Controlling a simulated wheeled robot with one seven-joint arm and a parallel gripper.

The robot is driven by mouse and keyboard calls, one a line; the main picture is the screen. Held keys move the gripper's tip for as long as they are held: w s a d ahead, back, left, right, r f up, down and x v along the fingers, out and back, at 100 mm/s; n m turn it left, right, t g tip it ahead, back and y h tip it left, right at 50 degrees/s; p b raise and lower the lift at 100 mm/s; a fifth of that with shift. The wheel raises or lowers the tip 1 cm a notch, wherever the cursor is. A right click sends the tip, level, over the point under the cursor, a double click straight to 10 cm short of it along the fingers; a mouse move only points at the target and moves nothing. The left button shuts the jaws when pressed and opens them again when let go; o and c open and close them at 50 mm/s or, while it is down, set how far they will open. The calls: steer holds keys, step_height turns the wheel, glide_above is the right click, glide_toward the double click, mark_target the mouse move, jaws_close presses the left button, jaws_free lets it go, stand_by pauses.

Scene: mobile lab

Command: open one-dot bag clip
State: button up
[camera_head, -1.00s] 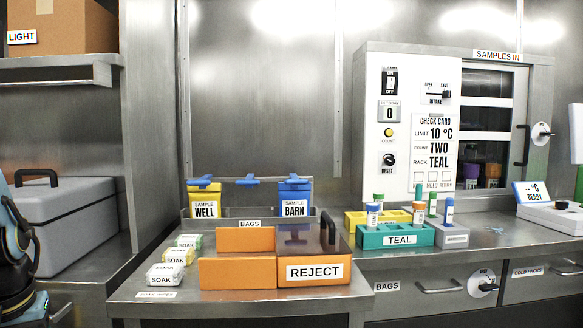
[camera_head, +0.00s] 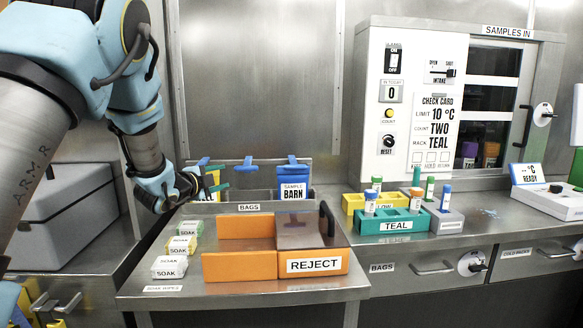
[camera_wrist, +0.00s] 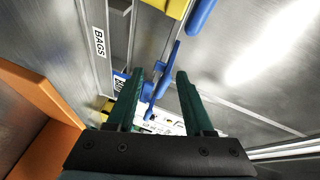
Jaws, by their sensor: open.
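Three blue clips sit along the bag rack: the left clip (camera_head: 203,161) on the yellow bag (camera_head: 212,181), the middle clip (camera_head: 246,164), and the right clip (camera_head: 292,160) on the blue SAMPLE BARN bag (camera_head: 293,190). No dots can be made out. My gripper (camera_head: 206,180) is at the left end of the rack, covering most of the yellow bag. In the wrist view its green fingers (camera_wrist: 160,76) are apart. A blue clip (camera_wrist: 163,80) shows between them; contact cannot be told. Another blue piece (camera_wrist: 201,16) and the yellow bag (camera_wrist: 166,8) are at the top.
Orange bins, one marked REJECT (camera_head: 275,266), stand in front of the rack, and one wall (camera_wrist: 40,110) fills the wrist view's left. SOAK packs (camera_head: 170,267) lie at left. The teal rack (camera_head: 393,226) with tubes stands right.

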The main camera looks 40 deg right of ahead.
mark_target(288, 168)
steer(key=s+d+m+g+h, duration=0.3)
steer(key=s+d+m+g, duration=0.3)
steer(key=s+d, duration=0.4)
steer(key=shift+m+t, duration=0.3)
steer(key=shift+m, duration=0.2)
steer(key=d+p, duration=0.1)
steer(key=d, duration=0.2)
steer(key=d+p, duration=0.1)
steer(key=d, duration=0.3)
steer(key=w+d+r, duration=0.1)
steer(key=d, duration=0.2)
steer(key=shift+w+d+p, duration=0.1)
steer(key=shift+d+p, duration=0.15)
steer(key=shift+p, duration=0.15)
steer(key=shift+c, duration=0.3)
jaws_close()
